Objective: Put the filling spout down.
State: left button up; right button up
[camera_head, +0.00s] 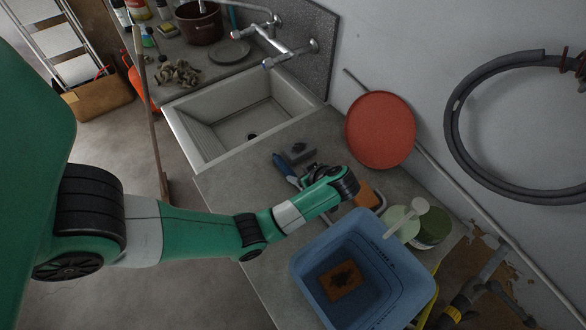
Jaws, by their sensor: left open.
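My left arm reaches in from the left over the grey counter. Its left gripper (316,172) is open, low over the counter and partly hidden behind the wrist. A blue-handled tool (284,166) lies beside the gripper; its far end is hidden near the fingers, so I cannot tell whether they touch. I cannot tell surely which item is the filling spout. A pale stick-like piece with a round end (408,218) lies over a green container at the right of the counter. My right gripper is not in view.
A blue basin (376,246) with a brown block inside stands in front of the arm. A dark grey block (298,152) lies behind the gripper. A sink (250,112) is behind, and a red round pan (380,130) leans on the wall. A wooden pole (150,110) stands left.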

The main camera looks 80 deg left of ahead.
pick_arm(q)
jog(key=p+v, duration=0.1)
jog(key=v, duration=0.2)
jog(key=shift+c, duration=1)
jog(key=shift+s+a, duration=0.1)
